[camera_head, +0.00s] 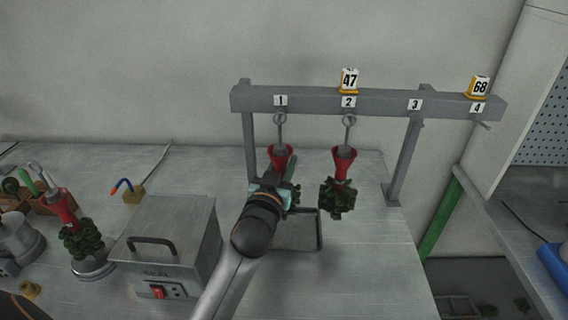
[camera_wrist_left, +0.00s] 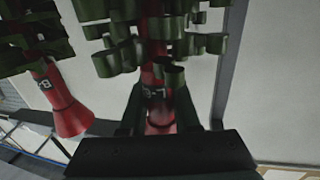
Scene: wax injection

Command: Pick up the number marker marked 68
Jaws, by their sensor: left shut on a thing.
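The number marker 68 (camera_head: 480,86), a white block with black digits on a yellow base, stands on top of the grey rack beam (camera_head: 380,103) at its right end, above position 4. My left gripper (camera_head: 270,188) is far to its left and lower, below position 1. It is shut on the red-cupped green wax tree (camera_head: 281,157) at hook 1. In the left wrist view the fingers (camera_wrist_left: 160,112) sit on either side of the red part of this tree (camera_wrist_left: 159,76). The fingers partly hide it. My right gripper is not in view.
Marker 47 (camera_head: 348,80) stands above position 2. A second wax tree (camera_head: 338,196) hangs at hook 2. Positions 3 and 4 hold no tree.

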